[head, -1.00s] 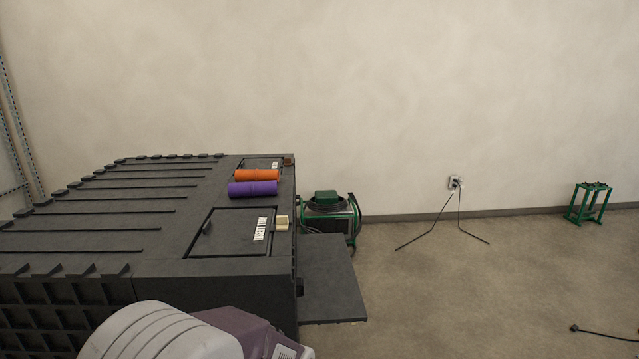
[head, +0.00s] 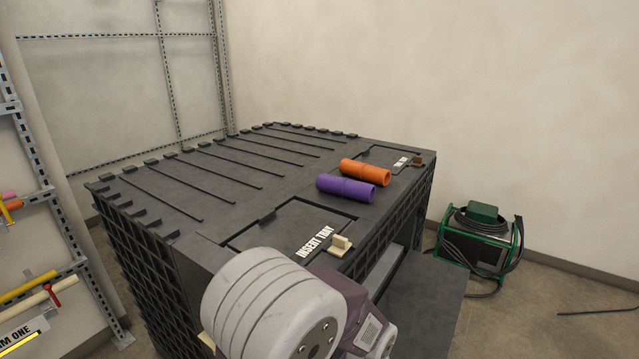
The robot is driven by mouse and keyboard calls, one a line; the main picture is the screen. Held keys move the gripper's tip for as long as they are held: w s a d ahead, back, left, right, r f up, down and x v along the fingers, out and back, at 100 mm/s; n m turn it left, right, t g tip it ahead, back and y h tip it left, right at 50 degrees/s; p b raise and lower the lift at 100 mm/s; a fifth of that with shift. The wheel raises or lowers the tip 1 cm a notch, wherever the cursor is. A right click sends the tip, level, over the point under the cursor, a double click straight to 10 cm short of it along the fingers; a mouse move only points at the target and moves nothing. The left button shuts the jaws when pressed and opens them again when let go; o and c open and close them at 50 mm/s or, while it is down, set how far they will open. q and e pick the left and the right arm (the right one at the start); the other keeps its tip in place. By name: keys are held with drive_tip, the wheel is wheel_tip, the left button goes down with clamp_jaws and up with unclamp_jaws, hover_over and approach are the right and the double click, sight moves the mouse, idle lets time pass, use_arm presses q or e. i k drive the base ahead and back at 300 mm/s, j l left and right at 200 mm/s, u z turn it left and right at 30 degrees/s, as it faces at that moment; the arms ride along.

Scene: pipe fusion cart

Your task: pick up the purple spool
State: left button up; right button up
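The purple spool (head: 346,188) is a short purple cylinder lying on its side on top of the dark grey cart (head: 200,185), near the cart's right edge in the head view. An orange spool (head: 365,172) of similar shape lies right behind it. A grey and mauve link of my own arm shows at the bottom centre and covers the cart's near corner. Neither of my grippers shows in the head view, so what they hold is hidden.
The insert tray lid (head: 290,228) with a beige latch (head: 341,243) is in the cart top, in front of the purple spool. A green machine (head: 482,235) with coiled cable stands on the floor at right. A metal rack (head: 60,215) with pipes stands at left. The cart's ribbed top is clear.

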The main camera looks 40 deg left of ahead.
sight(365, 193)
drive_tip(key=i+l+u, duration=0.2)
drive_tip(key=u, duration=0.2)
drive_tip(key=i+l+u, duration=0.2)
drive_tip(key=u, duration=0.25)
drive_tip(key=i+l+u, duration=0.15)
drive_tip(key=l+u, duration=0.25)
drive_tip(key=i+l+u, duration=0.1)
drive_tip(key=l+u, duration=0.2)
drive_tip(key=u, duration=0.15)
drive_tip(key=l+u, duration=0.85)
drive_tip(key=i+j, duration=0.05)
